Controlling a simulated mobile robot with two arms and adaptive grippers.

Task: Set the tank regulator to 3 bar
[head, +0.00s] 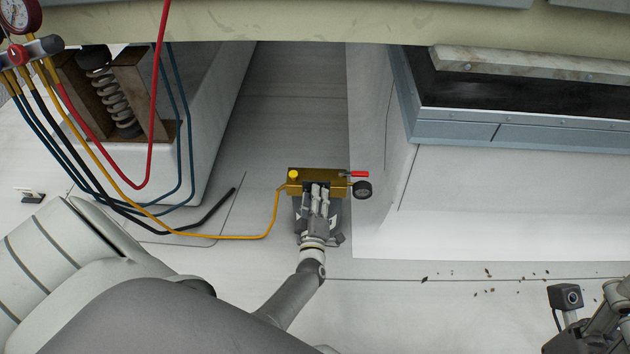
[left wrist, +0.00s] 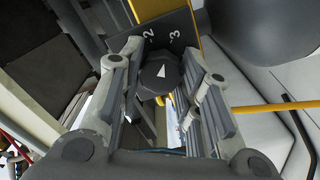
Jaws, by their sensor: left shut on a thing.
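The tank regulator is a brass block (head: 300,187) on the grey floor near the middle of the head view. It has a yellow cap, a red lever and a dark round part at its right. My left gripper (head: 318,192) reaches it from the near side. In the left wrist view, a dark faceted knob (left wrist: 158,75) with a white triangle sits between the fingers of my left gripper, which is shut on it. The dial plate (left wrist: 157,31) behind shows 2 and 3. The triangle points roughly toward these numbers; its exact setting is unclear. Part of my right gripper shows at the lower right edge, its fingertips not visible.
A yellow hose (head: 240,237) runs from the regulator to a gauge manifold (head: 32,50) at the upper left. Red, black and blue hoses hang there. A rusty spring mount (head: 115,95) stands at left, a white housing (head: 480,200) at right. Small debris lies on the floor.

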